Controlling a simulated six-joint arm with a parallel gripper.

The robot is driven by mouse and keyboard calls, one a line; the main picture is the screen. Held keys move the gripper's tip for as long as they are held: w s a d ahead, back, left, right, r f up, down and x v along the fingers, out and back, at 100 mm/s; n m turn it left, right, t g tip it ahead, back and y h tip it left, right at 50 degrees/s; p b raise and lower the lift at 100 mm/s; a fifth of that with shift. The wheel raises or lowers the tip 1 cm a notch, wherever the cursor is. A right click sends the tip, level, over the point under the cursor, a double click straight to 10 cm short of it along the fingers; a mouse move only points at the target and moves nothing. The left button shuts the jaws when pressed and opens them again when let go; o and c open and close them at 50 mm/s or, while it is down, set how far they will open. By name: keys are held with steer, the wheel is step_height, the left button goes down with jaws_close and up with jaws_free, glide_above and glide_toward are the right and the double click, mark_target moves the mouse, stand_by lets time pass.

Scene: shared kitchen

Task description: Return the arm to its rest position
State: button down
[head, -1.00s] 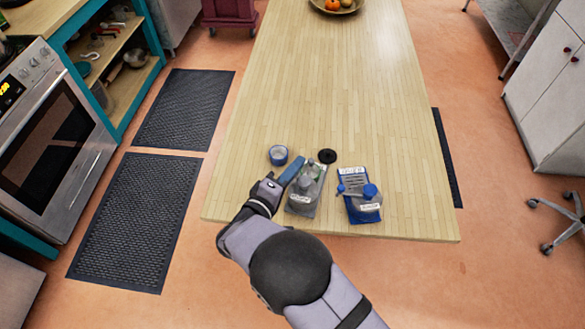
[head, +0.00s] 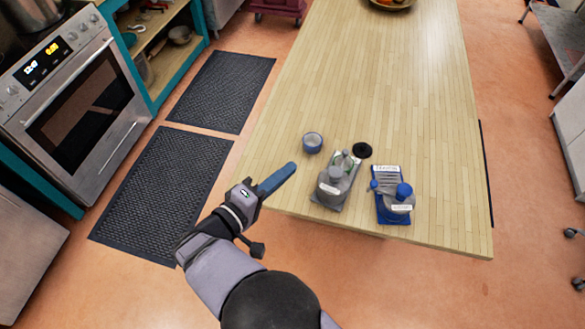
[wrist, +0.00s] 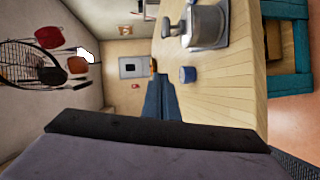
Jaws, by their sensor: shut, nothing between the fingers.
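My gripper (head: 291,167) is at the near left end of the wooden table (head: 385,90) in the head view. Its blue fingers are together with nothing between them and point to the upper right. A gap separates them from the grey holder with a grey bottle (head: 334,186) to their right. The fingers also show in the wrist view (wrist: 158,84), with the table on their right. The exact height of the fingers above the table is hard to tell.
A small blue-and-grey round container (head: 312,142), a black disc (head: 362,150) and a blue holder with a blue-capped bottle (head: 396,205) stand on the table. An oven (head: 75,105) and dark floor mats (head: 165,190) are at left. The floor before the table is clear.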

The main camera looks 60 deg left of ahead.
steer(key=w+r+m+g+y, duration=0.1)
steer(key=w+m, duration=0.1)
steer(key=w, duration=0.8)
steer(key=w+r+m+g, duration=0.2)
steer(key=w, duration=0.7)
steer(key=w+d+f+m+g, duration=0.1)
steer(key=w+d+m+g, duration=0.25)
steer(key=w+d, duration=0.85)
steer(key=s+d+f+m+g+h, duration=0.2)
steer(key=d+m, duration=0.1)
steer(key=d, duration=0.7)
steer(key=s+d+f+m+g+h, duration=0.1)
steer(key=s+d+f+m+g, duration=0.15)
steer(key=d, duration=0.75)
steer(key=s+d+f+m+g+h, duration=0.1)
steer(key=s+d+m+h, duration=0.15)
steer(key=d, duration=0.85)
steer(key=s+d+m+g+h, duration=0.1)
steer(key=s+d+m+g, duration=0.2)
steer(key=s+d, duration=0.7)
steer(key=shift+f+m, duration=0.45)
steer(key=shift+m, duration=0.4)
